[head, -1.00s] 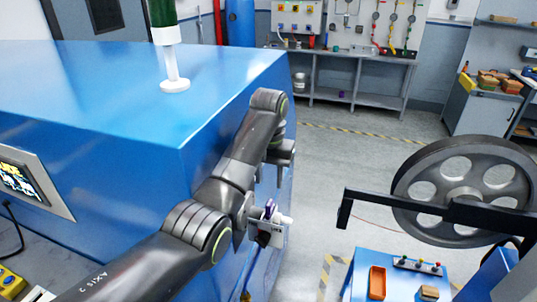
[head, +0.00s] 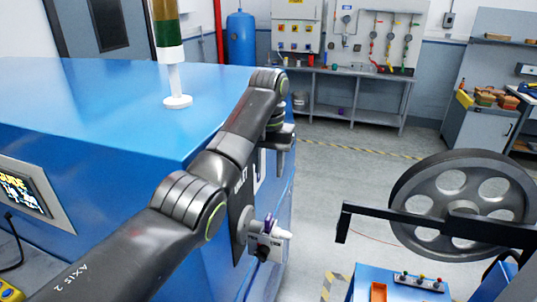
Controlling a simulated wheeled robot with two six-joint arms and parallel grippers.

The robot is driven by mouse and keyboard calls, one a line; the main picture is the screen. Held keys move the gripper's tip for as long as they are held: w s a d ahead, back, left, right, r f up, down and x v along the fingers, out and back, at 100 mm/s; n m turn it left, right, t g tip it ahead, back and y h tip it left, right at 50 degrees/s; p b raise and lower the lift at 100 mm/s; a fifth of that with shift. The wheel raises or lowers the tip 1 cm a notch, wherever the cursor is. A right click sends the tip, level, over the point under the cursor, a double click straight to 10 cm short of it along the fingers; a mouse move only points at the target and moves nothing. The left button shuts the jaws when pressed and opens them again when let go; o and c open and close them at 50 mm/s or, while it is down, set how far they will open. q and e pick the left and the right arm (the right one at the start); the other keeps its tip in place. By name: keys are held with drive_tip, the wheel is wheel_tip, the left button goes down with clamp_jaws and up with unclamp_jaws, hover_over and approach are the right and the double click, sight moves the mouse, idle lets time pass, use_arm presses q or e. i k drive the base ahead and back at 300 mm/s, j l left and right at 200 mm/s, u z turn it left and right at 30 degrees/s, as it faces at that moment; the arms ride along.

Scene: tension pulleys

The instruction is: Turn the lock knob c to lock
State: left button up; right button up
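My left arm comes in from the lower left and reaches along the side of a blue machine housing (head: 110,105). My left gripper (head: 281,160) hangs at the far end of the arm, beside the housing's right side. It is small and partly hidden by the wrist, so its opening does not show. A small bracket unit (head: 265,243) with a white cylindrical end and a purple part sits below the arm at the housing's side. I cannot tell whether this is lock knob c, and no letter c is readable. My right gripper is out of view.
A large spoked grey wheel (head: 407,190) and a black bar (head: 395,218) stand at the right. A blue stand (head: 358,285) with small knobs is in front of them. A workbench (head: 345,80) lines the back wall. Grey floor between is clear.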

sight(263, 251)
drive_tip(key=k, duration=1)
